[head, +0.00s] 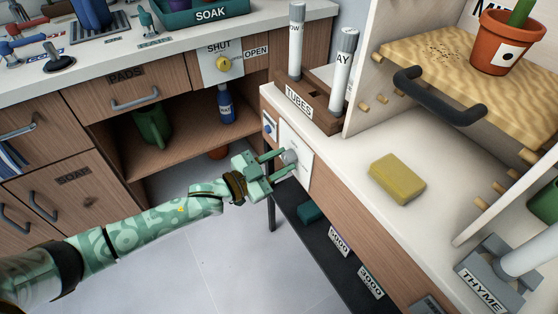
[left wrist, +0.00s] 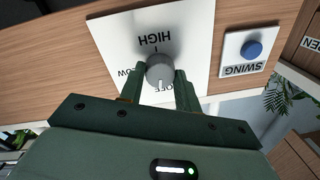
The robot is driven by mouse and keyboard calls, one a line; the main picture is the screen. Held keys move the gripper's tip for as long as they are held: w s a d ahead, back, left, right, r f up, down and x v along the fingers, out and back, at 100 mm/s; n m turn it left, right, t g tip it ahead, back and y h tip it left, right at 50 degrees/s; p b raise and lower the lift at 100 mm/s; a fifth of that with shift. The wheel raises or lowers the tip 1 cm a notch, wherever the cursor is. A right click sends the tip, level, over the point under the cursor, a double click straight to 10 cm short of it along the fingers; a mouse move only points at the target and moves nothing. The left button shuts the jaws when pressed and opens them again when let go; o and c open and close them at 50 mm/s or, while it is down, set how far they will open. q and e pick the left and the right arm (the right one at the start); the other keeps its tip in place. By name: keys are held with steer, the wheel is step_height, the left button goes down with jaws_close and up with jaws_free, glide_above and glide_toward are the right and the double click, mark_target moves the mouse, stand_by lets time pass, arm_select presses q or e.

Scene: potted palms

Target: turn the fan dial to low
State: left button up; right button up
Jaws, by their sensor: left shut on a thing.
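The fan dial (left wrist: 159,68) is a grey round knob on a white plate (left wrist: 193,38) on a wooden front. In the left wrist view the plate's words are upside down: HIGH above the knob, LOW to its left, OFF below it, partly covered. A pale mark on the knob points down toward OFF. In the head view the dial (head: 290,157) sits at the counter's front. My left gripper (head: 283,162) reaches it from the left and is shut on it; the left wrist view shows one finger (left wrist: 160,85) on each side of the knob. My right gripper is not in view.
A blue SWING button (left wrist: 251,50) sits beside the dial plate. The counter (head: 350,225) above carries a yellow sponge (head: 397,178) and the TUBES rack (head: 300,98). A dark low shelf (head: 305,240) is below the dial. The floor (head: 190,260) under my arm is clear.

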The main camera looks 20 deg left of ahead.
arm_select(q)
steer(key=m+p, duration=0.1)
steer(key=m, duration=0.2)
steer(key=shift+m, duration=1.3)
steer(key=shift+f+m, duration=0.1)
steer(key=shift+m, duration=0.9)
steer(key=m, duration=0.3)
steer(key=shift+m+h, duration=0.4)
steer(key=shift+f+m+b, duration=0.1)
steer(key=shift+m+b, duration=0.2)
steer(key=shift+m, duration=0.9)
steer(key=shift+a+m, duration=0.1)
steer(key=shift+m, duration=1.1)
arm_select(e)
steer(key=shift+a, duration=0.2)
